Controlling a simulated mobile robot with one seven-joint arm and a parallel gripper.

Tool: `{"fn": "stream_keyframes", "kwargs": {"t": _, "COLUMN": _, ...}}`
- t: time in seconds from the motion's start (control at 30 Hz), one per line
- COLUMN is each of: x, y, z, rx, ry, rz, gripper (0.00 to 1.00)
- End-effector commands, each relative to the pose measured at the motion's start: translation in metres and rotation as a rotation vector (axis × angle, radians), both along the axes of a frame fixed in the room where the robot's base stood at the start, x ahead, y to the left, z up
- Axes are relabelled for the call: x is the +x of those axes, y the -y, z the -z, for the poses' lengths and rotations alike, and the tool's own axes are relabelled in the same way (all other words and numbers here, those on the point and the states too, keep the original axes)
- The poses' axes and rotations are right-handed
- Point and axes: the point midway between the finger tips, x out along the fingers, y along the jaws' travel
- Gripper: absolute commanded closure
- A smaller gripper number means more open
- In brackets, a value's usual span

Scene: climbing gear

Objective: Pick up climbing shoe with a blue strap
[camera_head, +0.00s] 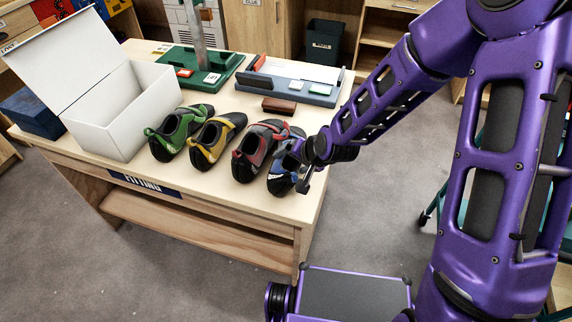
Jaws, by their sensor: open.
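The climbing shoe with a blue strap (283,173) stands on the wooden table, at the right end of a row of shoes near the front edge. It is dark with blue parts, and its right side is partly hidden by my gripper. My gripper (304,182) is open at the right side of this shoe, close to its upper part. I cannot tell whether a finger touches the shoe or whether the shoe lies between the fingers.
A red shoe (254,152) stands close left of the blue one, then a yellow shoe (213,141) and a green shoe (180,133). An open white box (122,112) is at the left. A grey-blue tray (325,94) and a brown block (279,106) lie behind the row.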

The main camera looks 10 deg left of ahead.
Motion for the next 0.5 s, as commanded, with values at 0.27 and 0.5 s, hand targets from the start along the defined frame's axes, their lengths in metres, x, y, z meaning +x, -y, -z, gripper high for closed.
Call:
{"fn": "stream_keyframes", "kwargs": {"t": 0.27, "x": 0.011, "y": -0.013, "z": 0.023, "rx": -0.001, "ry": 0.0, "rz": -0.002, "gripper": 0.12}}
{"fn": "stream_keyframes", "kwargs": {"t": 0.5, "x": 0.011, "y": -0.013, "z": 0.023, "rx": 0.0, "ry": 0.0, "rz": -0.001, "gripper": 0.17}}
